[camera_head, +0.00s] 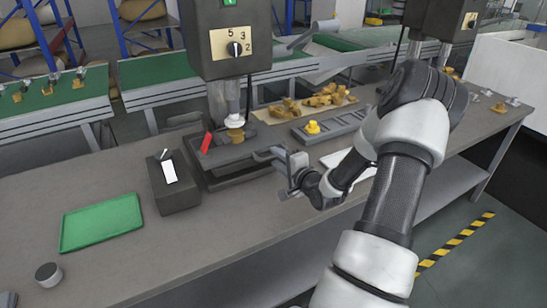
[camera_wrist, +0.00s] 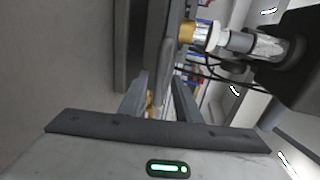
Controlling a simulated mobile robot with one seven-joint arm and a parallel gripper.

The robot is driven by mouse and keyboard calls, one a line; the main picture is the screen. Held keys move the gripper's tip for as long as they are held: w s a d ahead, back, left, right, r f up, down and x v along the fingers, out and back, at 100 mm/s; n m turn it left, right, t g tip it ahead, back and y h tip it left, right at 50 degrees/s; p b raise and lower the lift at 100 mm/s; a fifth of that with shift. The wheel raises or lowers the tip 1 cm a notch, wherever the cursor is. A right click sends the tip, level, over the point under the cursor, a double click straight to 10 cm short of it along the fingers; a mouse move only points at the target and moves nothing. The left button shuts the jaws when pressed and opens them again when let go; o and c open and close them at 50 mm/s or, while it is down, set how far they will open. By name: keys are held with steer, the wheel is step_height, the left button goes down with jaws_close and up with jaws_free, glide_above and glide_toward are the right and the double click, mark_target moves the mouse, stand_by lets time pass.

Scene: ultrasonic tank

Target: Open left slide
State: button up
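The left station is a grey head with a dial (camera_head: 232,44) and a metal horn (camera_head: 218,100) above a dark slide fixture (camera_head: 235,176) on the bench. A yellow part (camera_head: 236,134) sits on the fixture under the horn, and a red piece (camera_head: 206,142) stands at its left. My gripper (camera_head: 270,156) is at the right front side of the fixture, fingers pointing left. I cannot tell whether the fingers touch the slide.
A dark box with a white label (camera_head: 169,172) and a green tray (camera_head: 101,222) are left of the fixture. Yellow parts (camera_head: 325,95) and a grey rack (camera_head: 335,126) lie behind my wrist.

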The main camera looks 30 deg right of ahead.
mark_target(275, 156)
steer(key=shift+x, duration=1.55)
jaws_close()
